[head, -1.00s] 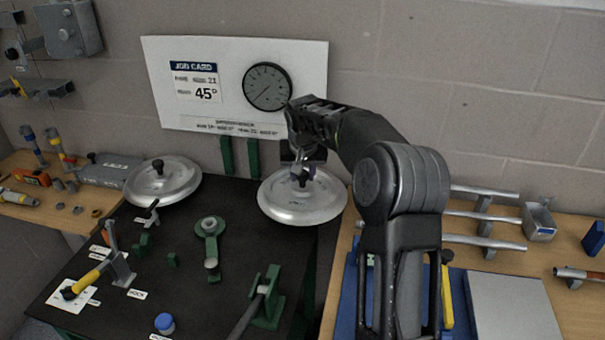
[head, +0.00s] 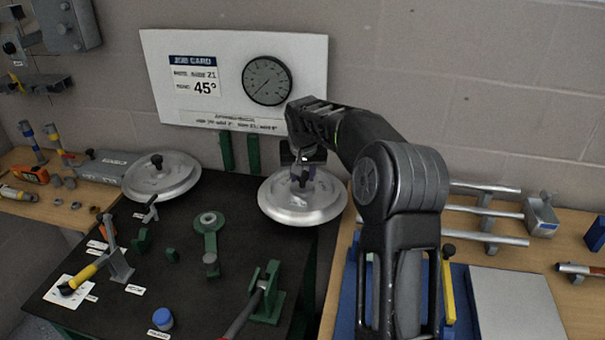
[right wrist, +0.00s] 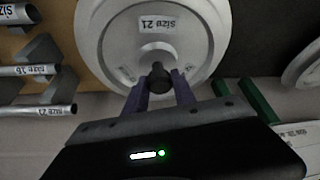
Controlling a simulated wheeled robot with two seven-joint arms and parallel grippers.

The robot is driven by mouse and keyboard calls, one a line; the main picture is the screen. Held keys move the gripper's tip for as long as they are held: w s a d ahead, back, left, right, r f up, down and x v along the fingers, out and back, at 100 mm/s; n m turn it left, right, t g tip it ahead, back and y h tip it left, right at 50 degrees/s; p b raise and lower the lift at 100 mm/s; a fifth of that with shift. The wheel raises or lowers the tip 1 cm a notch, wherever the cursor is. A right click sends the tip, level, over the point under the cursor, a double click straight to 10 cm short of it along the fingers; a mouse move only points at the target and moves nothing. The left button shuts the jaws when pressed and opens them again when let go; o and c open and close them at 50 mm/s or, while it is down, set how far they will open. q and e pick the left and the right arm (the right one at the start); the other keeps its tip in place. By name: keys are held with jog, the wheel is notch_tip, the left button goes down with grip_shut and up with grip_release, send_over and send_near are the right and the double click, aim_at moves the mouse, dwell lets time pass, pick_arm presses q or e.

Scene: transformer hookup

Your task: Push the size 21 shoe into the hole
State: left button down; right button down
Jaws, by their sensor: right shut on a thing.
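The size 21 shoe (head: 290,208) is a silver round disc with a dark knob on top, at the back right edge of the black table. Its "SIZE 21" label shows in the right wrist view (right wrist: 157,24). My right gripper (head: 303,170) comes down from above and is shut on the knob. In the right wrist view its two fingers (right wrist: 160,92) stand on either side of the knob. A green fitting with a round ring (head: 209,222) stands mid-table, left of the shoe; I cannot tell whether it holds the hole. My left gripper is not in view.
A second silver disc (head: 150,184) lies at the back left. A green bracket with a lever (head: 267,300), a yellow-handled tool (head: 85,273) and a blue cap (head: 162,319) stand on the black table (head: 195,300). Pipes lie on the wooden bench at right (head: 485,215).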

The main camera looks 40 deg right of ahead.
jog(key=shift+f+b, duration=0.4)
jog(key=shift+f, duration=0.1)
jog(key=c, duration=1.2)
grip_release()
jog(key=shift+o, duration=1.3)
jog(key=shift+f, duration=0.1)
jog(key=shift+r+p, duration=1.9)
jog(key=shift+r, duration=0.7)
